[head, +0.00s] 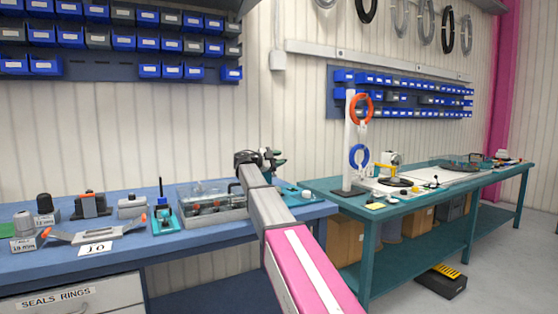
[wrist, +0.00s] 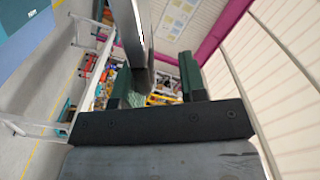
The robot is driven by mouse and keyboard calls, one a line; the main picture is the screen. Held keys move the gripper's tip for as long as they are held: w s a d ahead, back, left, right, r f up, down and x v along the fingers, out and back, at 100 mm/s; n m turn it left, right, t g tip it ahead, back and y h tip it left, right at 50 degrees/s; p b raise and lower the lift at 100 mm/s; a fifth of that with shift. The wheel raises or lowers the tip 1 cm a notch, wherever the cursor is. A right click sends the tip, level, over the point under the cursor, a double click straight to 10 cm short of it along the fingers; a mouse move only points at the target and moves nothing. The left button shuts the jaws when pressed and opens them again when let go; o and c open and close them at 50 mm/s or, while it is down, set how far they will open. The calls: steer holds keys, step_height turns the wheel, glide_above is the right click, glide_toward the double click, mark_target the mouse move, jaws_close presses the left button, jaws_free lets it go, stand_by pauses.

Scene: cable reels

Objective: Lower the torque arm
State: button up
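My gripper (head: 272,158) is raised above the back right of the blue bench, beyond my pink and grey arm. In the wrist view its two dark green fingers stand apart, with a gap between them (wrist: 165,82). A dark grey flat bar (wrist: 135,38) comes down from the top edge beside the left finger; I cannot tell whether it touches that finger. No part is clearly recognisable as the torque arm.
A clear-lidded case (head: 212,205) and a teal tray (head: 165,222) stand on the blue bench (head: 185,243). On the green bench (head: 430,196), a white post (head: 349,140) carries orange and blue rings.

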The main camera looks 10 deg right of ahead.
steer(key=v, duration=1)
steer(key=shift+a, duration=0.2)
steer(key=shift+s, duration=0.15)
